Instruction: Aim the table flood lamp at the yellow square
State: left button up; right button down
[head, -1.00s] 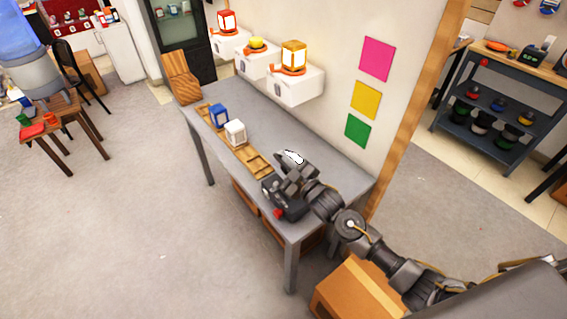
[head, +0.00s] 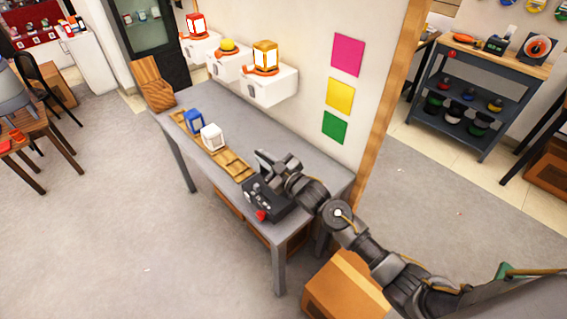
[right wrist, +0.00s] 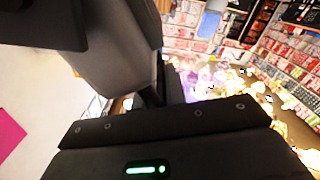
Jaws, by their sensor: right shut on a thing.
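The yellow square (head: 340,95) is on the wall behind the table, between a pink square (head: 348,55) above and a green square (head: 335,127) below. My right gripper (head: 281,170) is over the right part of the grey table, beside a black control box with a red knob (head: 264,199). It is shut on a dark grey body, seemingly the table flood lamp (head: 265,158); its dark bulk also fills the upper left of the right wrist view (right wrist: 115,45). The lamp's lit face does not show in the head view. My left gripper is not in view.
A wooden tray (head: 238,172) on the table holds a blue lantern (head: 194,121) and a white lantern (head: 212,137). White wall boxes (head: 270,86) bear lit lamps above the table's back. A cardboard box (head: 345,285) stands on the floor near my right arm.

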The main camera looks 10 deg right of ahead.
jog(key=shift+w+d+r, duration=0.25)
jog(key=shift+d, duration=0.2)
jog(key=c, duration=1.5)
grip_release()
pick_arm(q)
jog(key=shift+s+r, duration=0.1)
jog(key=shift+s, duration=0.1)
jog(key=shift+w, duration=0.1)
pick_arm(e)
jog(key=shift+s, duration=0.15)
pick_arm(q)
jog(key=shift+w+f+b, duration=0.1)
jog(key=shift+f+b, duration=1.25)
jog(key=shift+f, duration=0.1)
pick_arm(e)
jog(key=shift+v, duration=5.25)
jog(key=shift+d, duration=0.1)
